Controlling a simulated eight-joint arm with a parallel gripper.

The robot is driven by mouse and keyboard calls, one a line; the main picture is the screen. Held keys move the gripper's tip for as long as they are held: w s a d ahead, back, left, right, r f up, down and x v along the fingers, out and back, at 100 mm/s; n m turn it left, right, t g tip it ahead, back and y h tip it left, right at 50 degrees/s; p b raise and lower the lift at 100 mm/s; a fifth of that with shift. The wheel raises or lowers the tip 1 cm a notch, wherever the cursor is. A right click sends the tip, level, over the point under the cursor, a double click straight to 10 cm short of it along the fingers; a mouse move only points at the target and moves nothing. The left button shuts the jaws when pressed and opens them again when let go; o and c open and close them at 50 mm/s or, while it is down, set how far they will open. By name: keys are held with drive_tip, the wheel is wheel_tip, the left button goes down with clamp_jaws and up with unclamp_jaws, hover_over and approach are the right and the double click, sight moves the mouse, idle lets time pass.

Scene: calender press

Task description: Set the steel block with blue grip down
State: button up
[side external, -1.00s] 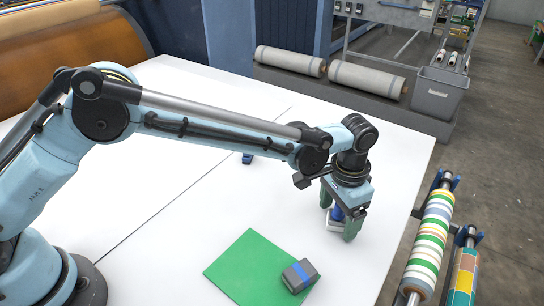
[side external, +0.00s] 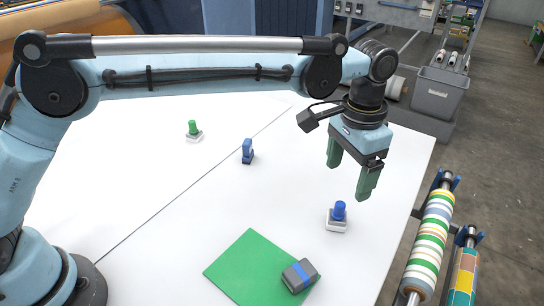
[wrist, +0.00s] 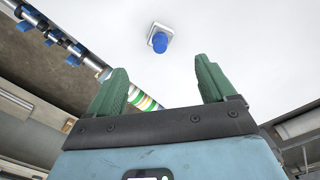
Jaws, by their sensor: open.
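The steel block with blue grip (side external: 337,220) stands upright on the white table, its pale square base flat and its blue knob on top. It also shows in the wrist view (wrist: 160,39), beyond my fingertips. My gripper (side external: 348,181) is open and empty above the block, with clear space between its green fingers and the knob. In the wrist view my gripper (wrist: 160,70) has its two fingers spread wide with nothing between them.
A green mat (side external: 240,265) with a grey, blue-banded block (side external: 299,275) lies at the front. A similar green-gripped block (side external: 194,132) and a small blue object (side external: 247,151) stand farther back. Striped rollers (side external: 432,235) stand beyond the table's right edge.

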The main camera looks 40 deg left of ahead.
drive_tip(key=shift+a+r, duration=0.1)
drive_tip(key=shift+r, duration=0.25)
drive_tip(key=s+a+r+n+t+h, duration=0.1)
drive_tip(key=s+a+r+n+t, duration=0.15)
drive_tip(key=a, duration=0.65)
drive_tip(key=s+a+r+n+t, duration=0.1)
drive_tip(key=a+r, duration=0.3)
drive_tip(key=a, duration=0.5)
drive_tip(key=s+a+f+n+t+y, duration=0.1)
drive_tip(key=s+a+f+n+t, duration=0.2)
drive_tip(key=s+a, duration=0.8)
wheel_tip(320, 180, down, 2)
drive_tip(key=shift+a+f+t, duration=0.25)
drive_tip(key=shift+a+t, duration=0.1)
drive_tip(key=shift+a, duration=0.1)
